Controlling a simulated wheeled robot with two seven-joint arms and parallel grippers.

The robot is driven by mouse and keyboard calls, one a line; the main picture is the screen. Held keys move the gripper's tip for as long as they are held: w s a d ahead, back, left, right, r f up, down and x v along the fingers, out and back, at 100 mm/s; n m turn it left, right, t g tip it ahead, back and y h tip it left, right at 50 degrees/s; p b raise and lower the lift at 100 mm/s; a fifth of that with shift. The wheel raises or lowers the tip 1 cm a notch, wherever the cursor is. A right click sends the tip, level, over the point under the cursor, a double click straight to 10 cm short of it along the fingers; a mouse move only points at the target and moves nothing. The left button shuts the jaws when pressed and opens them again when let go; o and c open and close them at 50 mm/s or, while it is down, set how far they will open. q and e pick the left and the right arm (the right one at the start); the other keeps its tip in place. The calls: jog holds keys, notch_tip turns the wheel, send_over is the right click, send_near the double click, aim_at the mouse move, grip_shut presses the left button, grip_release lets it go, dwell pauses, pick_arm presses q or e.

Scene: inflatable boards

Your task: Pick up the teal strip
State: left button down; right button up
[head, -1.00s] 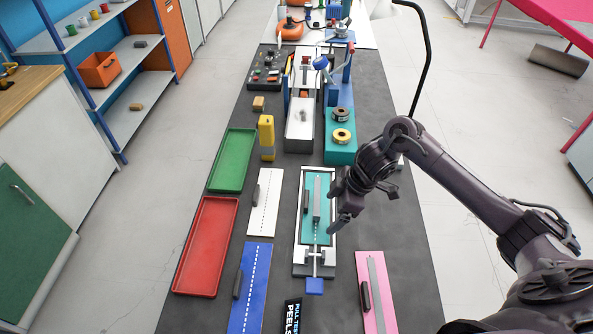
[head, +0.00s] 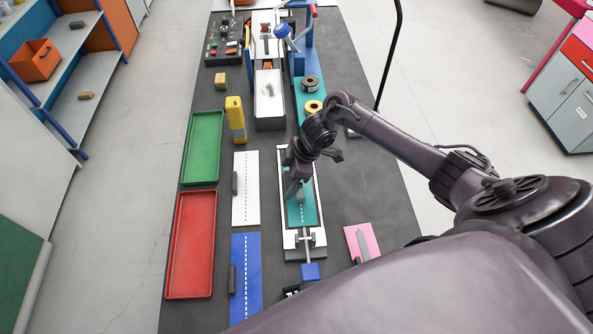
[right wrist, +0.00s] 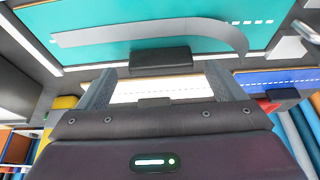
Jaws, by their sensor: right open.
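The teal board (head: 309,215) lies in a white clamping frame (head: 289,238) in the middle of the bench. A grey strip (right wrist: 150,34) lies along the teal board in the right wrist view, its right end curving. In the head view my right arm mostly hides this strip. A dark block (right wrist: 161,61) is beside the strip. My right gripper (head: 298,196) is over the teal board. Its two fingers also show in the right wrist view (right wrist: 160,78), apart with nothing held, and the dark block appears between and beyond their tips. My left gripper is not in view.
Left of the frame lie a white board (head: 252,190), a blue board (head: 252,280), a green tray (head: 190,178) and a red tray (head: 181,270). A pink board (head: 354,240) is at right. A yellow tool (head: 235,115) and tape rolls (head: 313,106) stand farther back.

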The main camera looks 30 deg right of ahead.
aim_at(288, 180)
jog(key=shift+a+f, duration=0.1)
jog(key=shift+f, duration=0.2)
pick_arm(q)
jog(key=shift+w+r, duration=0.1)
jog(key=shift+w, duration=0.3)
pick_arm(e)
jog(key=shift+s, duration=0.1)
jog(key=shift+c, duration=0.4)
jog(key=shift+c, duration=1.2)
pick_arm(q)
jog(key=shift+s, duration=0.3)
pick_arm(e)
jog(key=c, duration=0.8)
jog(key=shift+r, duration=0.2)
